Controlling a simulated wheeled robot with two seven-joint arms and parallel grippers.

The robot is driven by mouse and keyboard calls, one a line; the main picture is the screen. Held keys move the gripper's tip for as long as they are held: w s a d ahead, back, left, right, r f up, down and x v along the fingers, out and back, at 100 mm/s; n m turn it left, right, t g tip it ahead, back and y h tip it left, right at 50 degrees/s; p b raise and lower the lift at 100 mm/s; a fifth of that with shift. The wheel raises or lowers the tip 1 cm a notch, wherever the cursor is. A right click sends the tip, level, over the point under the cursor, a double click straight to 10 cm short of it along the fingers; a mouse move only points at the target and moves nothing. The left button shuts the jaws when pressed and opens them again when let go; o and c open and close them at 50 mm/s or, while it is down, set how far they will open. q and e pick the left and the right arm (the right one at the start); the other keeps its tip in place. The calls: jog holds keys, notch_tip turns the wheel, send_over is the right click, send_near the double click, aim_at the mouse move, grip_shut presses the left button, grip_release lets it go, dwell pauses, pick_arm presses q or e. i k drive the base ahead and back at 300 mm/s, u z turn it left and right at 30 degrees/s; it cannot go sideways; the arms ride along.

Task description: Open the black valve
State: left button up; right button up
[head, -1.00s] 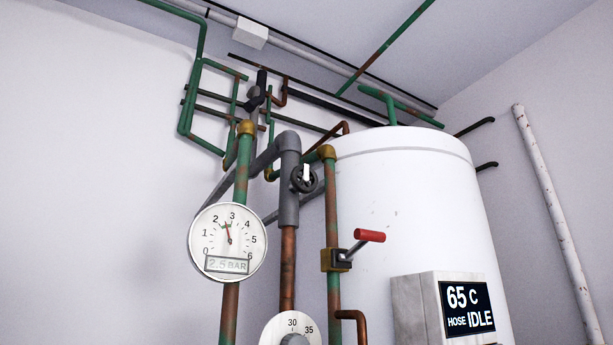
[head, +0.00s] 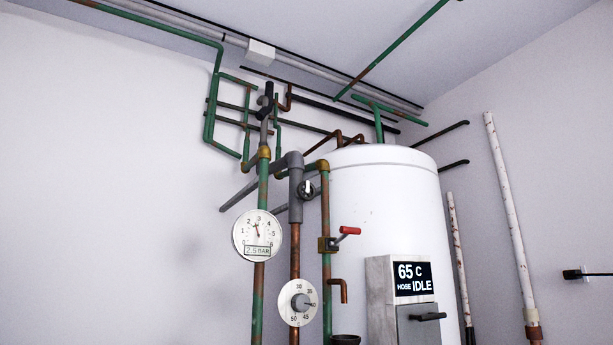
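The black valve (head: 306,190) is a small round black knob with a white mark standing upright across it. It sits on the right side of the thick grey pipe (head: 295,207), near its upper end, in front of the white tank's left edge. Neither of my grippers shows in the head view, and nothing touches the valve.
A red-handled lever (head: 349,231) sticks out to the right below the valve. A pressure gauge (head: 257,235) and a dial (head: 298,302) are at lower left. The white tank (head: 385,200) carries a box with a display (head: 413,279). White pipes (head: 508,220) stand at right.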

aim_at(301, 193)
jog(key=u, duration=1.85)
jog(key=i, duration=1.05)
jog(key=z, duration=1.1)
